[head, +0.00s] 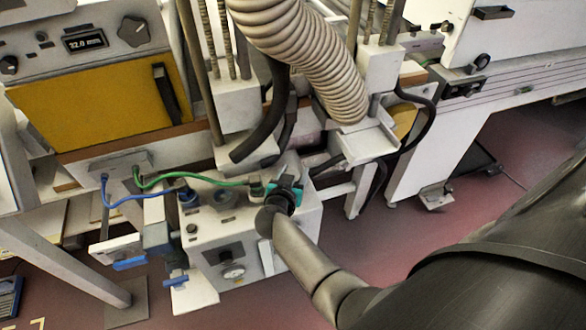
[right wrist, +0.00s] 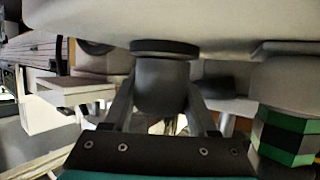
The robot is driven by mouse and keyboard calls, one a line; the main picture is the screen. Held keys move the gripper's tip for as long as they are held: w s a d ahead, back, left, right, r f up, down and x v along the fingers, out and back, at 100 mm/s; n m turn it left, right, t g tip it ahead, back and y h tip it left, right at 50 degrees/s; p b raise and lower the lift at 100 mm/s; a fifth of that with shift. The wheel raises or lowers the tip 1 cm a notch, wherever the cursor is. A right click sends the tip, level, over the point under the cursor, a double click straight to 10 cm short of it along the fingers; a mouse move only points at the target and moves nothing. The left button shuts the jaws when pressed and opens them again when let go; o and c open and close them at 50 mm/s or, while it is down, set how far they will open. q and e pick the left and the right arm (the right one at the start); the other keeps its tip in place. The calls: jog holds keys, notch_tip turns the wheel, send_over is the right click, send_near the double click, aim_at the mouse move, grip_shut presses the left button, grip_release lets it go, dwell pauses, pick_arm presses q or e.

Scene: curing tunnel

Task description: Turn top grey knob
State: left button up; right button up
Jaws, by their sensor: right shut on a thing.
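My right gripper (head: 283,197) reaches in from the lower right and sits at the upper right of a white control box (head: 205,248). In the head view, the gripper hides whatever it holds. In the right wrist view, a dark grey round knob (right wrist: 161,88) stands out from a pale panel, with a wider dark collar at its base. The two fingers of the right gripper (right wrist: 161,108) lie on either side of this knob, shut on it. My left gripper is not in view.
A green hose (head: 160,181) and a blue hose (head: 135,198) run to fittings on the box. A green-and-black fitting (right wrist: 285,135) stands close right of the gripper in the wrist view. A ribbed duct (head: 300,50) hangs above. Open floor (head: 400,225) lies to the right.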

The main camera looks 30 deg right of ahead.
dwell(0.3)
jog(key=o, duration=1.4)
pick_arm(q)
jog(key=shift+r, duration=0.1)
